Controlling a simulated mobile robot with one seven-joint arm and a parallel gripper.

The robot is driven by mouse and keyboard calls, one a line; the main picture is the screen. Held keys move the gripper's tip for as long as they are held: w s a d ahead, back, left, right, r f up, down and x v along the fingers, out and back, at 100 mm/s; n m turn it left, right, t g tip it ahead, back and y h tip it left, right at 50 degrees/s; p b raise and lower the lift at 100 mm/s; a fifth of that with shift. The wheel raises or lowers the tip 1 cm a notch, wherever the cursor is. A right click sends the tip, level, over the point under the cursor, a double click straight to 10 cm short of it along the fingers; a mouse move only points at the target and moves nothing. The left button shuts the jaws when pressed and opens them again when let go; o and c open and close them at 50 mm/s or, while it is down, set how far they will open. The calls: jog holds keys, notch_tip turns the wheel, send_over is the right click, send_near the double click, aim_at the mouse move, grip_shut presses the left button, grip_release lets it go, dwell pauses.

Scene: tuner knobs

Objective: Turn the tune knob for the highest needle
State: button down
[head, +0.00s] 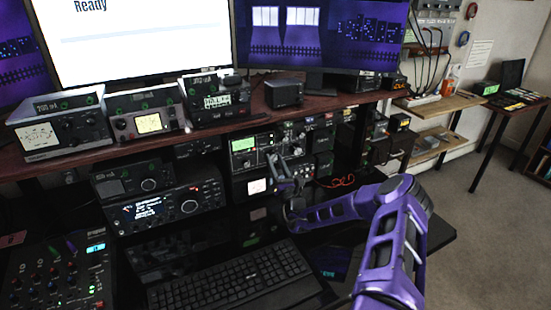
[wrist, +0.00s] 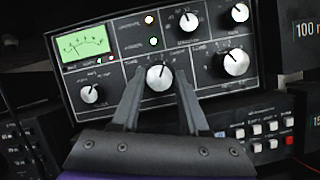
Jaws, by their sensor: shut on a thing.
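The tuner (wrist: 205,85) is a black panel with several white knobs and a lit green meter (wrist: 84,44) at its upper left. The needle is too small to read surely. My gripper (wrist: 159,84) has its two grey fingers on either side of a white knob (wrist: 158,78) at the lower middle of the panel, shut on it. The lettering near this knob is small; it seems to read as the tune knob. In the head view the tuner (head: 243,145) stands under the shelf, and my gripper (head: 283,168) reaches its front, partly hiding its knobs.
Other knobs sit close by, including a large one (wrist: 236,63) at right and a smaller one (wrist: 90,94) at left. A unit with small buttons (wrist: 262,128) is below. A keyboard (head: 235,280) lies on the desk. Radios (head: 165,205) stand left of the tuner.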

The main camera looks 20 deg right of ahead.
jog(key=shift+m+h, duration=0.6)
jog(key=shift+m, duration=0.4)
jog(key=shift+c, duration=2.1)
grip_release()
jog(key=shift+s, duration=0.1)
jog(key=v, duration=0.7)
jog(key=shift+s, duration=0.25)
jog(key=shift+f, duration=0.15)
